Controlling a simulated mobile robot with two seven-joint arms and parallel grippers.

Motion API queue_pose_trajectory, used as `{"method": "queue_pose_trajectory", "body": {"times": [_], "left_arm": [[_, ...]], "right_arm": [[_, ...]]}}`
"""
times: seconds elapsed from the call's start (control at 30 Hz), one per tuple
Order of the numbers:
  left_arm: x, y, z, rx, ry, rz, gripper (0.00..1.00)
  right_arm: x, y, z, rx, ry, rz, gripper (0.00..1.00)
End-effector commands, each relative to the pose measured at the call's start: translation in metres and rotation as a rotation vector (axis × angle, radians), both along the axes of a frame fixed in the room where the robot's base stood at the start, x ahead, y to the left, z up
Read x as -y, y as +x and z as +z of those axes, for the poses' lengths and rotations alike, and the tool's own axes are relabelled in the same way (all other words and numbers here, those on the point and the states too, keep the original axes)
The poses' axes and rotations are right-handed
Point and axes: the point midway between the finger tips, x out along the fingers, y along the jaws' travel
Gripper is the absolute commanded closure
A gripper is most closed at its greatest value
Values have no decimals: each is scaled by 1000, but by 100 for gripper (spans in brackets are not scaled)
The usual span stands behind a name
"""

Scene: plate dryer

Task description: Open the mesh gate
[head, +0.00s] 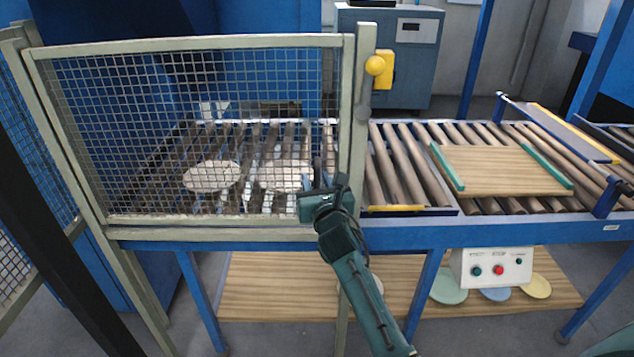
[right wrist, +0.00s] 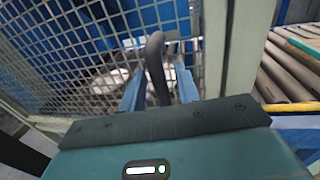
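The mesh gate (head: 190,43) is a pale frame with wire mesh. It stands closed across the left part of the roller conveyor, its right edge against a pale post (head: 360,110). My right gripper (head: 322,182) is at the gate's lower right, in front of the mesh. In the right wrist view a dark curved handle (right wrist: 156,68) stands between the two blue fingers of the gripper (right wrist: 160,85). The fingers are apart, with slight gaps seen beside the handle. The handle's lower end is hidden by the gripper body. My left gripper is not in view.
Pale plates (head: 212,176) lie on rollers behind the mesh. A wooden board (head: 500,170) with green edges lies on the rollers at right. A control box (head: 492,267) and a shelf with plates are below.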

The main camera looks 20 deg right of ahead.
Motion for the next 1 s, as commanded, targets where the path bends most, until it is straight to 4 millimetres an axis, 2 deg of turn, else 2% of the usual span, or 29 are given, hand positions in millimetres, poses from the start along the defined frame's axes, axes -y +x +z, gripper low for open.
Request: {"method": "queue_pose_trajectory", "body": {"times": [0.17, 0.57, 1.0], "left_arm": [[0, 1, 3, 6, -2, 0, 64], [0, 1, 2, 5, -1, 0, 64], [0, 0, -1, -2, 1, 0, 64]], "right_arm": [[0, 0, 0, 0, 1, 0, 68], [0, 0, 0, 0, 1, 0, 100], [0, 0, 0, 0, 0, 0, 100]]}}
